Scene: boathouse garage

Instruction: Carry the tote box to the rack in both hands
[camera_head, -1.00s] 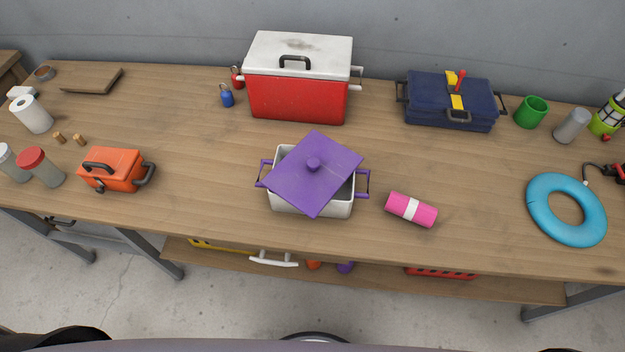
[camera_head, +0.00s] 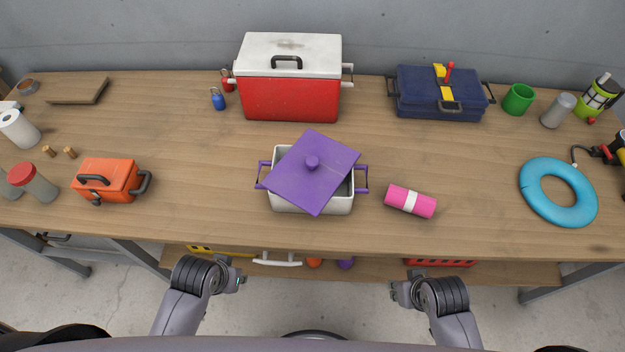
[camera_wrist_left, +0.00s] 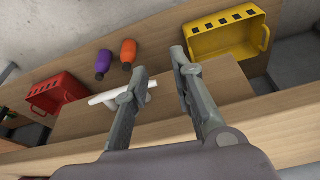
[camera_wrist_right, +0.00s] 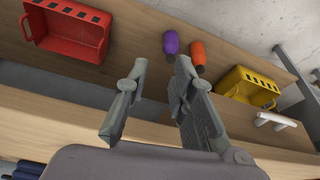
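A white box (camera_head: 290,207) with purple side handles stands on the workbench in the middle of the head view; I take it as the tote box. A purple lid (camera_head: 325,180) with a round knob lies askew across its top, leaving corners open. My left gripper (camera_head: 240,276) is in front of the bench edge, left of the box and apart from it; its fingers are spread and empty in the left wrist view (camera_wrist_left: 160,82). My right gripper (camera_head: 396,290) is in front of the edge to the right, also spread and empty (camera_wrist_right: 160,85). I see no clear rack.
On the workbench (camera_head: 200,150) are a red cooler (camera_head: 290,98), a navy case (camera_head: 440,95), an orange toolbox (camera_head: 105,182), a pink roll (camera_head: 410,201) and a blue ring (camera_head: 557,192). The shelf below holds a red crate (camera_wrist_right: 65,32), a yellow crate (camera_wrist_left: 225,38) and two bottles.

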